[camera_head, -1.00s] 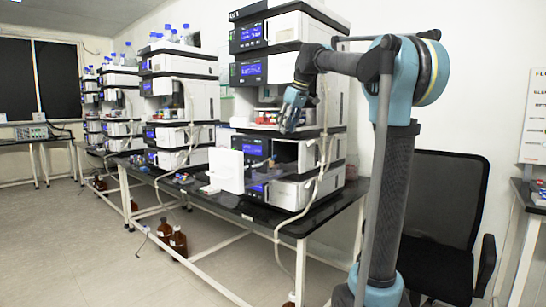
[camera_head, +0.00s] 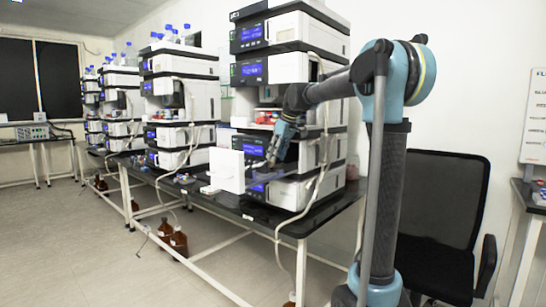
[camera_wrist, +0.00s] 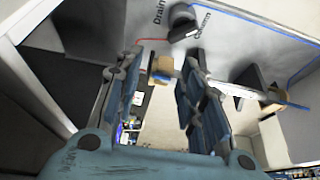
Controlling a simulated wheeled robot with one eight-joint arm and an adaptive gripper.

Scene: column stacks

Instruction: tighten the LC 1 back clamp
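The nearest instrument stack (camera_head: 290,30) stands on the black bench in the head view. My gripper (camera_head: 271,160) is in front of its lower middle, pointing down. In the wrist view my gripper (camera_wrist: 163,90) has its two blue-padded fingers spread apart with nothing held. Past the fingertips are a tan block (camera_wrist: 163,66) with a red line beside it and a black fitting (camera_wrist: 184,30) near the words "Drain" and "Column". A dark block (camera_wrist: 250,78) with a blue rod is to the right of the fingers. I cannot tell which part is the LC 1 back clamp.
Pale tubing hangs down the stack's front right. Further stacks (camera_head: 180,100) recede to the left, and brown bottles (camera_head: 178,242) stand on the floor. A black chair (camera_head: 440,210) is at right.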

